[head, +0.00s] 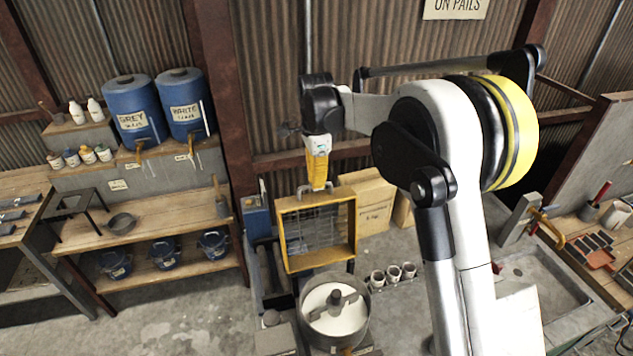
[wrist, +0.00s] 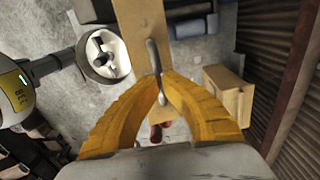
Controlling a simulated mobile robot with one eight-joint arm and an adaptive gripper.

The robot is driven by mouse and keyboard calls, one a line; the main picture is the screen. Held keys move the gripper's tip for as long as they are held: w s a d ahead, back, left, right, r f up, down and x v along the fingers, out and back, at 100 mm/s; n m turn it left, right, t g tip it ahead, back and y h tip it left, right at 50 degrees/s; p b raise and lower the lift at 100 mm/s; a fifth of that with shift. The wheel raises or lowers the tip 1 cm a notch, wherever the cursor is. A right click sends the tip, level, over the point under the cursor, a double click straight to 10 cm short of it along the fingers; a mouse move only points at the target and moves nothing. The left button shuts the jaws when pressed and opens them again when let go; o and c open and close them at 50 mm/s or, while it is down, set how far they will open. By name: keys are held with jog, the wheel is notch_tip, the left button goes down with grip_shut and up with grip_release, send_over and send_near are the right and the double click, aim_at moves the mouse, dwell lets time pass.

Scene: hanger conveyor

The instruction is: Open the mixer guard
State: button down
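The mixer guard (head: 281,240) is a yellow square frame with wire mesh. In the head view it stands about upright behind the mixer bowl (head: 364,318), whose inside and paddle are uncovered. A grey handle (head: 331,187) is on its top edge. My gripper (head: 318,186) points down at this handle from above. In the wrist view, the yellow fingers of my gripper (wrist: 161,80) close in around the grey handle (wrist: 153,53), which passes between their tips. The guard's top edge (wrist: 138,28) shows as a tan-yellow strip. The mixer bowl (wrist: 103,54) lies to its left.
Cardboard boxes (head: 367,203) stand behind and right of the guard. Several white cups (head: 393,273) are in a row right of the bowl. A shelf with blue drums (head: 134,105) is at left, a sink (head: 545,292) at right. Open floor (head: 185,300) lies left of the mixer.

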jog(key=shift+s+f, duration=0.1)
jog(key=shift+s, duration=0.1)
jog(key=s+t+b, duration=0.1)
jog(key=s, duration=0.2)
jog(key=s+d+r+t+b, duration=0.1)
jog(key=s, duration=0.2)
jog(key=s+d+b, duration=0.1)
jog(key=s, duration=0.2)
jog(key=shift+s+r+t, duration=0.1)
jog(key=shift+r+t, duration=0.15)
jog(key=shift+t, duration=0.15)
jog(key=c, duration=1.5)
grip_release()
jog(key=shift+w+a, duration=0.1)
jog(key=shift+w, duration=0.1)
jog(key=shift+r, duration=0.1)
jog(key=v, duration=1.2)
jog(key=shift+d, duration=0.25)
